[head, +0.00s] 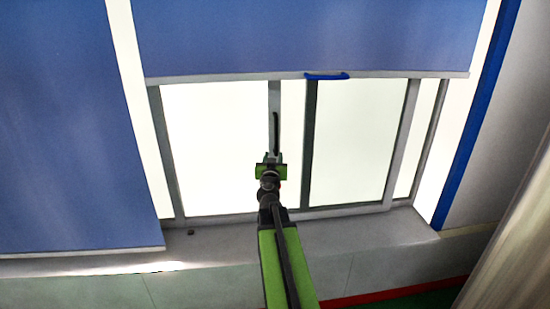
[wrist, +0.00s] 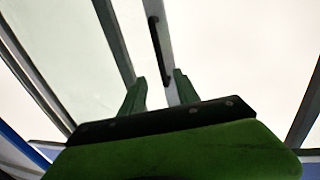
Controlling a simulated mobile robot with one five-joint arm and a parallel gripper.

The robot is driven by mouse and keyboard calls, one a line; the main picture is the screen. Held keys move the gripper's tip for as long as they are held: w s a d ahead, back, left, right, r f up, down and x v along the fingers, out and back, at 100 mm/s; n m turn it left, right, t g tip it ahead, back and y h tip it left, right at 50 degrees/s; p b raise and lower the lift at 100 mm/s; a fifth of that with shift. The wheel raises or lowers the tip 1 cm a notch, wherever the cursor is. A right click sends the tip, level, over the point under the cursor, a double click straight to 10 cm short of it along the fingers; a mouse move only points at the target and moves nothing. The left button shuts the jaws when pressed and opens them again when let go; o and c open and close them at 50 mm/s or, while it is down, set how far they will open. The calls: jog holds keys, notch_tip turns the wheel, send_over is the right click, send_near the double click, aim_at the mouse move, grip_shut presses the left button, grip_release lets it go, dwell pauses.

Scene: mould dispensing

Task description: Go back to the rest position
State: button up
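My gripper (head: 273,158) is in front of the window, at the end of my raised green arm, near the middle of the head view. In the wrist view its two green fingers (wrist: 161,88) stand apart with nothing between them that I can see held. A slim black handle (head: 276,134) on the window's upright frame shows just above the gripper. The handle also shows beyond the fingertips in the wrist view (wrist: 158,50). It looks apart from the fingers, but the exact distance is unclear.
A blue blind (head: 310,35) with a blue pull (head: 326,76) covers the window's top. Another blind (head: 70,140) hangs lower at left. A pale sill (head: 345,232) runs below, with a small dark object (head: 191,232). A pale curtain-like surface (head: 515,240) is at right.

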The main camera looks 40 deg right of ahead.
jog(key=w+a+f+y, duration=0.1)
jog(key=w+a+f, duration=0.15)
jog(key=a, duration=0.65)
jog(key=w+a+f+y, duration=0.15)
jog(key=w+a, duration=0.25)
jog(key=a, duration=0.5)
jog(key=w+a+f+y, duration=0.1)
jog(key=w+a+y, duration=0.15)
jog(key=a, duration=0.55)
jog(key=s+a+f+n+g+y, duration=0.4)
jog(key=s+a+f+g, duration=0.2)
jog(key=s+a+f, duration=0.3)
jog(key=s+a+f+n+g+y, duration=0.4)
jog(key=s+a+f, duration=0.5)
jog(key=a, duration=0.6)
jog(key=s+n+g, duration=0.1)
jog(key=s+g, duration=0.1)
jog(key=shift+s+f+g, duration=0.15)
jog(key=shift+f+g, duration=0.15)
jog(key=shift+f, duration=0.1)
